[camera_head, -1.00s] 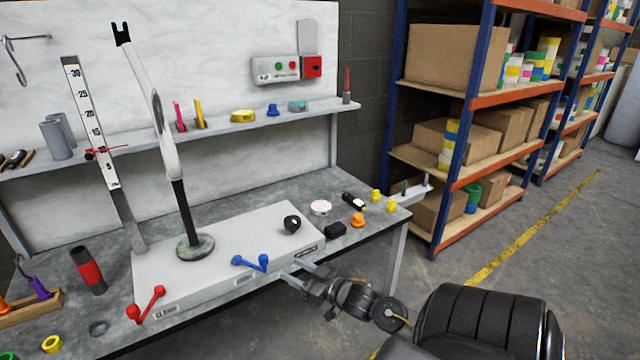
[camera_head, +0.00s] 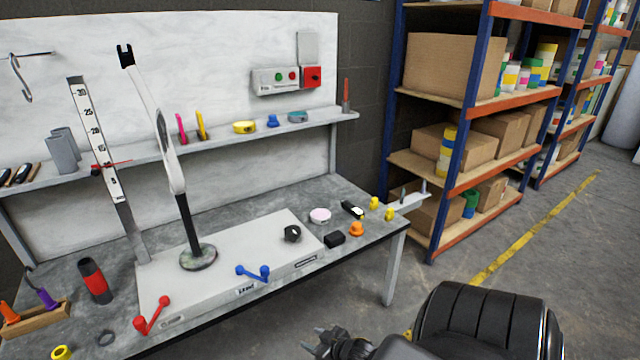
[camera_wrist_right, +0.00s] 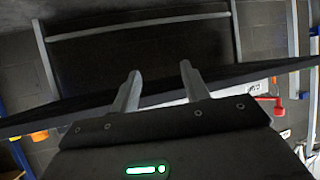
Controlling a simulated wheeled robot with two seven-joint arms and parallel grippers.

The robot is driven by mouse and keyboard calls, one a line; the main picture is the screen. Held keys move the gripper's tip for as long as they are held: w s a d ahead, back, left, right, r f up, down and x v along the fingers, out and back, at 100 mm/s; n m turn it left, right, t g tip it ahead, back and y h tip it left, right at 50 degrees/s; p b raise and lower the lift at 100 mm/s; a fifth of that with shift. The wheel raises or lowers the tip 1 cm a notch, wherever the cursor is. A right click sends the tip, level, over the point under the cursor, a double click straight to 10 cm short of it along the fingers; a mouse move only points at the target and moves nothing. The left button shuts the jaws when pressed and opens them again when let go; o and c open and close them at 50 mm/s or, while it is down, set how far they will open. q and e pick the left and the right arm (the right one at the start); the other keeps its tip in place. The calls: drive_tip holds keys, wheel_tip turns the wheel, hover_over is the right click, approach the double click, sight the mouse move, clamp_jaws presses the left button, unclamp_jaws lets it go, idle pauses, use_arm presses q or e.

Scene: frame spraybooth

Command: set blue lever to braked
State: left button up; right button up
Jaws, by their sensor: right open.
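My left gripper is not in view.
A red lever (camera_head: 152,315) is on the same box, to the left. A white frame on a black post (camera_head: 188,225) rises from the box. A black knob (camera_head: 292,233) is at its right. Free floor lies right of the bench, before the shelving (camera_head: 450,165).

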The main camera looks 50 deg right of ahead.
drive_tip(key=shift+g, duration=0.7)
drive_tip(key=s+f, duration=0.1)
drive_tip(key=s+a+f, duration=0.1)
drive_tip(key=f, duration=0.1)
drive_tip(key=s+f+p, duration=0.1)
drive_tip(key=shift+s+a+f, duration=0.25)
drive_tip(key=shift+a+f, duration=0.05)
